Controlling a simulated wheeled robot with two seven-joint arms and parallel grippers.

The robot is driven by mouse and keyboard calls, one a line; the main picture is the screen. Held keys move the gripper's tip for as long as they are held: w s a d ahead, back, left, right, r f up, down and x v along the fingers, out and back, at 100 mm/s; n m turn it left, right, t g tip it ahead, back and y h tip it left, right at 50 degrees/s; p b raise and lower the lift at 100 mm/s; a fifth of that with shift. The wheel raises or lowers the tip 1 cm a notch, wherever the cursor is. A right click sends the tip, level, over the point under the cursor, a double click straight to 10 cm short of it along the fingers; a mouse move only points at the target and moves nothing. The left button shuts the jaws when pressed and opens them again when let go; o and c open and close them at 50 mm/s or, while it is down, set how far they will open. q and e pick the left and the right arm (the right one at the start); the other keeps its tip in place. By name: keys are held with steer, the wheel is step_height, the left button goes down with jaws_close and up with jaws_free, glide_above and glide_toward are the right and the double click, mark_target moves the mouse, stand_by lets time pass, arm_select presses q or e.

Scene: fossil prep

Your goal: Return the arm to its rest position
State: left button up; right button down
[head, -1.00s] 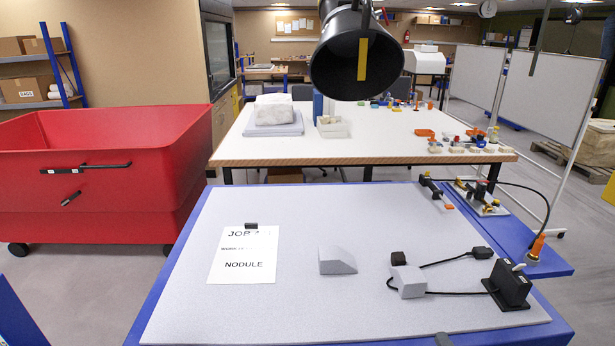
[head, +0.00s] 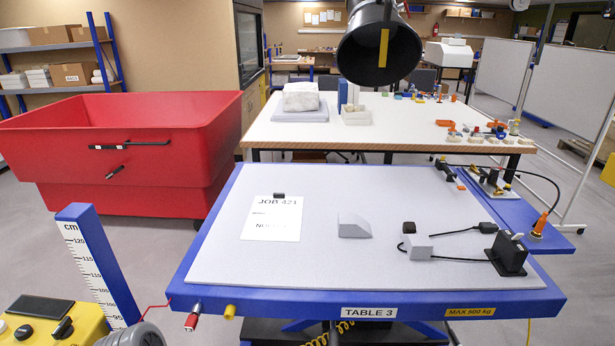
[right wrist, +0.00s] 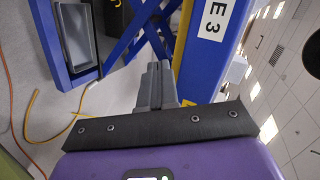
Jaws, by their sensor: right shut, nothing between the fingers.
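My right gripper (right wrist: 154,70) shows in the right wrist view with its two grey fingers pressed together and nothing between them. Its fingertips point at the blue edge of Table 3 (right wrist: 200,75), which stands beside and beyond them; I cannot tell the exact gap. The same Table 3 (head: 285,303) fills the middle of the head view, with a grey mat (head: 300,255) on top. I see neither gripper clearly in the head view, and my left gripper is in no view.
A grey block (head: 353,226), a job sheet (head: 272,219) and a cabled black holder (head: 508,254) are on the mat. A black extraction hood (head: 378,55) hangs above. A red bin (head: 120,150), a height gauge (head: 95,265) and a yellow machine (head: 50,330) stand left.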

steer(key=s+a+f+n+g+y, duration=0.2)
steer(key=s+a+f+n+g, duration=0.45)
steer(key=a+f, duration=0.5)
steer(key=s+a+f+n+g+y, duration=0.1)
steer(key=s+a+f+n+g, duration=0.4)
steer(key=s, duration=0.5)
steer(key=shift+s+a+f+g, duration=0.35)
steer(key=shift+a+f+g, duration=0.15)
steer(key=shift+a, duration=0.45)
